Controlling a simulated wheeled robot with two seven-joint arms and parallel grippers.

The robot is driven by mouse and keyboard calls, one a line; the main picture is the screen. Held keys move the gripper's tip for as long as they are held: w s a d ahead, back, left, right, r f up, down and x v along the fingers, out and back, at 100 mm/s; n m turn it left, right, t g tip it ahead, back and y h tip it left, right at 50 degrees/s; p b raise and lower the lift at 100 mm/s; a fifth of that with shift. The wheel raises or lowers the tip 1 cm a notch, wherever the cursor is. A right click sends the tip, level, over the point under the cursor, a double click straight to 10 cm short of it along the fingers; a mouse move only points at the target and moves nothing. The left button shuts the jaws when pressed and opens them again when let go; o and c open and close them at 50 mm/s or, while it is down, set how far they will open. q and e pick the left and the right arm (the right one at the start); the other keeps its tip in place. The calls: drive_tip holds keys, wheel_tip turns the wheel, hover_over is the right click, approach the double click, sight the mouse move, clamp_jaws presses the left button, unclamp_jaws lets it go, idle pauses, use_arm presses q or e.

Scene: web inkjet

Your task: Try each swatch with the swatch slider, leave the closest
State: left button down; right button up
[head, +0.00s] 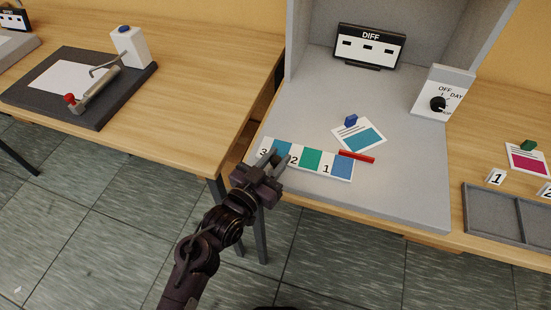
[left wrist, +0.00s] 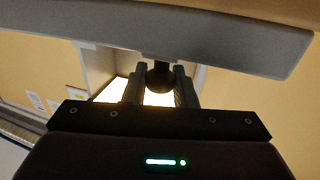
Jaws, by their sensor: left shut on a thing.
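The swatch slider (head: 327,169) is a white strip near the front of the grey booth floor, with patches marked 3, 2 and 1 from left to right. Patch 3 (head: 282,148) is blue and partly behind my gripper, patch 2 (head: 311,159) green, patch 1 (head: 342,167) blue. A white card (head: 350,130) with a teal-blue patch and a blue peg (head: 351,120) lies behind it. A red bar (head: 357,157) lies by the strip's right end. My left gripper (head: 275,159) is at the strip's left end; its wrist view shows it shut on a dark knob (left wrist: 160,76). My right gripper is out of view.
The DIFF display (head: 370,47) shows dashes at the booth's back. A dial box (head: 441,95) marked OFF and DAY stands right. A grey tray (head: 490,212), number tags and a magenta card (head: 528,160) lie farther right. A dark board with a lever (head: 95,90) is left.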

sight(305, 159)
use_arm(q)
drive_tip(key=d, duration=0.2)
drive_tip(key=s+d, duration=0.1)
drive_tip(key=d, duration=0.1)
drive_tip(key=shift+s+p, duration=0.2)
drive_tip(key=shift+p, duration=0.15)
drive_tip(key=c, duration=1.2)
unclamp_jaws()
drive_tip(key=shift+a, duration=0.1)
